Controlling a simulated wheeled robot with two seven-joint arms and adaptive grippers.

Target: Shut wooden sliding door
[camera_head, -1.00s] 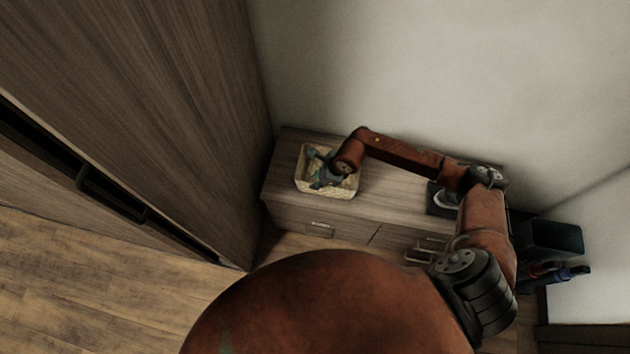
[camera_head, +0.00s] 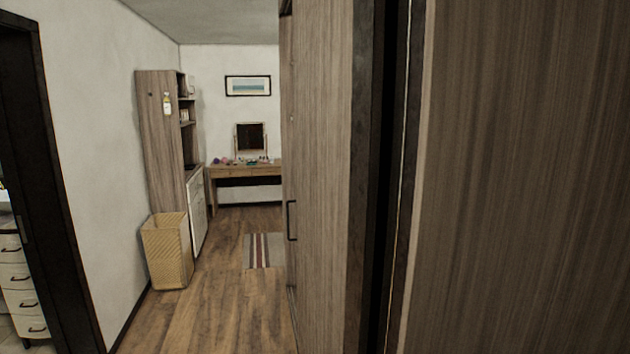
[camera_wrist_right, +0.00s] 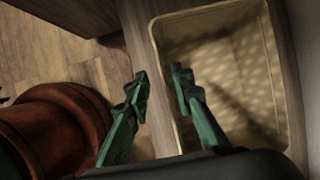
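A wooden sliding door (camera_head: 321,190) with a dark bar handle (camera_head: 292,220) shows edge-on at the middle right of the head view. A dark vertical gap (camera_head: 382,190) separates it from a nearer wooden panel (camera_head: 520,180) that fills the right side. I cannot tell whether this gap is an opening. My right gripper (camera_wrist_right: 160,86) has its two green fingers apart, above the left rim of a woven basket (camera_wrist_right: 228,70). I cannot tell whether they touch it. Neither gripper shows in the head view, and my left gripper is out of sight.
A wood floor (camera_head: 215,300) runs clear along the door. A tall wicker bin (camera_head: 166,252) stands by the left wall, beside a wooden cabinet (camera_head: 162,145). A desk (camera_head: 245,172) with a mirror stands at the far end, with a striped rug (camera_head: 263,250) in front.

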